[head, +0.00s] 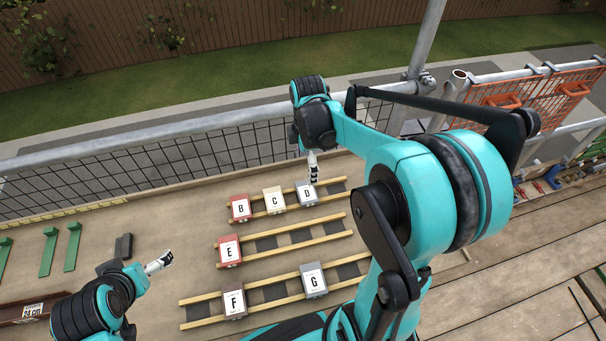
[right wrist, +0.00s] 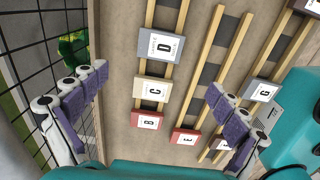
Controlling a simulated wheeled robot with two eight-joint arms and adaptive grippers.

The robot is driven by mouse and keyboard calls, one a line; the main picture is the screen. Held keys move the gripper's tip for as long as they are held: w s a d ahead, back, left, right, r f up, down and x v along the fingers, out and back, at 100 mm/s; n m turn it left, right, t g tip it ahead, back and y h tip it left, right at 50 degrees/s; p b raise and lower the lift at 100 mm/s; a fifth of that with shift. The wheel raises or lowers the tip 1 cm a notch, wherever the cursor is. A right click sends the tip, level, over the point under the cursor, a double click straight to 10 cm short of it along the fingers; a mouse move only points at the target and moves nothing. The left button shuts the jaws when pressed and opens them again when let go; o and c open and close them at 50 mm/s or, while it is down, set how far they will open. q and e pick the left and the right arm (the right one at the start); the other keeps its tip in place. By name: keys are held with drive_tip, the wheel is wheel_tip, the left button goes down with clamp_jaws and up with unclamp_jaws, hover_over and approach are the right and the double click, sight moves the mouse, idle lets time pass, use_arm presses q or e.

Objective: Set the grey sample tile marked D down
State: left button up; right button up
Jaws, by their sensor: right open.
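The grey sample tile marked D (head: 307,194) lies on the far pair of wooden rails, at the right of the cream tile C (head: 274,201). My right gripper (head: 313,168) is just above and behind tile D in the head view. In the right wrist view its purple-padded fingers (right wrist: 157,86) are spread wide with nothing between them. My left gripper (head: 160,262) is at the lower left, away from the tiles; its opening is unclear.
Red tile B (head: 240,208) is left of C. Red tile E (head: 229,250) sits on the middle rails; tiles F (head: 234,303) and G (head: 314,280) sit on the near rails. A mesh fence (head: 190,160) runs behind the rails. Green brackets (head: 73,246) lie at left.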

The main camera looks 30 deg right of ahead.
drive_tip(key=s+a+r+m+t, duration=0.2)
drive_tip(key=s+a+m+t, duration=0.1)
drive_tip(key=s+a+m, duration=0.2)
drive_tip(key=s+a+r+m+t, duration=0.3)
drive_tip(key=s+a+m+t, duration=0.1)
drive_tip(key=m, duration=0.6)
drive_tip(key=shift+s+a, duration=0.7)
drive_tip(key=shift+s, duration=0.3)
